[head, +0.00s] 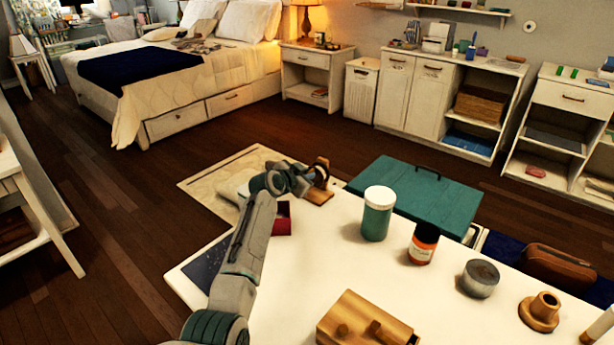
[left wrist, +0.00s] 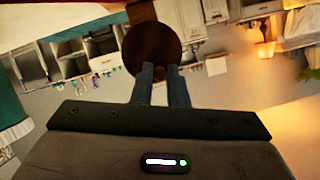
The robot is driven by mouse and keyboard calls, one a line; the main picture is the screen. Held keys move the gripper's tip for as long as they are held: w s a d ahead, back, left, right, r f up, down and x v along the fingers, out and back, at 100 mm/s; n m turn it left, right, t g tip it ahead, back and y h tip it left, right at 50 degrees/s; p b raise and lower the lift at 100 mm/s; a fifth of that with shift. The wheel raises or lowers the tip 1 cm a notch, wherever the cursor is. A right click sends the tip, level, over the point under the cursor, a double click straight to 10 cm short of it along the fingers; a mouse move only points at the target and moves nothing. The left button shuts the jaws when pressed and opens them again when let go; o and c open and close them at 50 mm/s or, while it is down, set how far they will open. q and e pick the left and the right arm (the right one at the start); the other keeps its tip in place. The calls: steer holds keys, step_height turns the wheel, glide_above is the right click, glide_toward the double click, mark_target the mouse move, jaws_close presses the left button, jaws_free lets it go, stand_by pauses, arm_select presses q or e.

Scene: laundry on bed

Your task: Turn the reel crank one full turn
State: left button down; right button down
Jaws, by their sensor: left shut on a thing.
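The reel (head: 322,172) stands on a small wooden base at the far edge of the white table, with a dark round part upright. My left gripper (head: 307,182) is at the reel's near left side and covers part of it. In the left wrist view, the two fingers (left wrist: 162,84) are close together at the lower edge of a dark brown round part of the reel (left wrist: 152,45). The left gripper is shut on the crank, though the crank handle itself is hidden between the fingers. My right gripper is in neither view.
A red box (head: 283,220) stands beside my left forearm. A teal lid (head: 420,195) lies beyond.

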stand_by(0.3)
arm_select(q)
steer(key=c, duration=1.4)
jaws_free()
steer(key=shift+c, duration=0.2)
steer(key=shift+a, duration=0.1)
steer(key=v, duration=1)
steer(key=shift+s+a, duration=0.2)
steer(key=shift+a, duration=0.1)
steer(key=shift+r, duration=0.15)
